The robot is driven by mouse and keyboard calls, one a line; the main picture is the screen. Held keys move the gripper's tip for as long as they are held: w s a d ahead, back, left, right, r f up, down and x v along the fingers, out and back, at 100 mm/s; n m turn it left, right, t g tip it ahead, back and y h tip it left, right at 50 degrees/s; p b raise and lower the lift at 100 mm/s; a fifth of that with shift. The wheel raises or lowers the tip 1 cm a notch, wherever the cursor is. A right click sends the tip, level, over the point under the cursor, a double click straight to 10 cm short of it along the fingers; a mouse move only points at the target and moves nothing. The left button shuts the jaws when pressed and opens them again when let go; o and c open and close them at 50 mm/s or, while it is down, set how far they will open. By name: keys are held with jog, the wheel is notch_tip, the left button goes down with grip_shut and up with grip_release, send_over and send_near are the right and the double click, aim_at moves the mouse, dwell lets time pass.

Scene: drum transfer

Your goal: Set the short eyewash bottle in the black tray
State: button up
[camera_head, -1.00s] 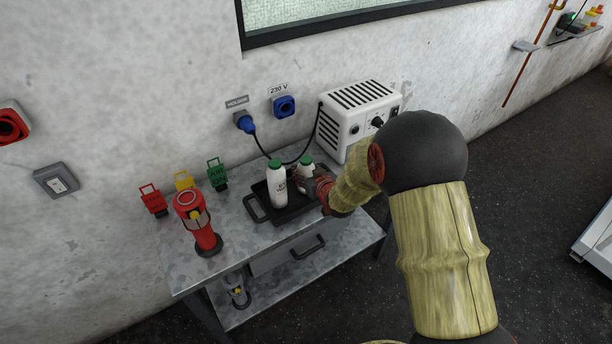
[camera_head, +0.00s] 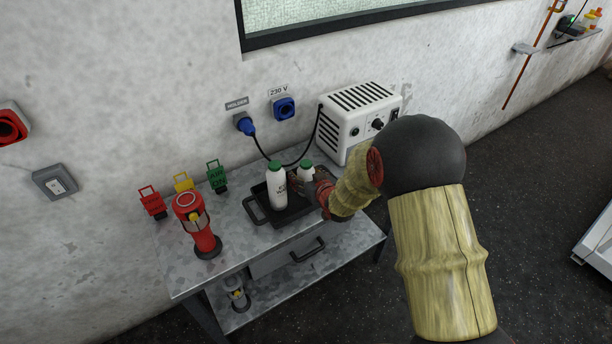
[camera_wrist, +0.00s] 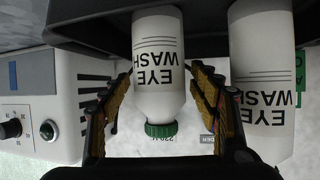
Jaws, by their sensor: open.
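The short eyewash bottle (camera_head: 306,174), white with a green cap, is upright in the black tray (camera_head: 299,211) on the metal bench. A taller eyewash bottle (camera_head: 278,189) stands in the tray to its left. In the wrist view, which is upside down, the short bottle (camera_wrist: 158,65) is between the open fingers of my gripper (camera_wrist: 162,78); the taller bottle (camera_wrist: 262,75) is just outside the right finger. The tray (camera_wrist: 95,25) hides the bases there. In the head view my gripper (camera_head: 302,185) partly hides the short bottle.
A white box with a knob (camera_head: 361,118) stands behind the tray, with a cable to a blue plug (camera_head: 245,125). A red lamp (camera_head: 198,228) and red, yellow and green tags (camera_head: 217,177) stand on the left of the bench.

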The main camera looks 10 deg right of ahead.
jog(key=shift+r, duration=0.1)
jog(key=shift+r, duration=0.2)
jog(key=s+d+r+g+h+p, duration=0.2)
jog(key=s+d+r+p, duration=0.1)
jog(key=s+r, duration=1.15)
jog(key=s+a+r+g, duration=0.1)
jog(key=s+r, duration=0.2)
jog(key=s, duration=0.6)
jog(key=s+a+r+m+g, duration=0.1)
jog(key=s+r, duration=0.3)
jog(key=s, duration=0.5)
jog(key=s+a+r+g, duration=0.1)
jog(key=s+r+g, duration=0.2)
jog(key=s, duration=0.6)
jog(key=shift+r, duration=0.25)
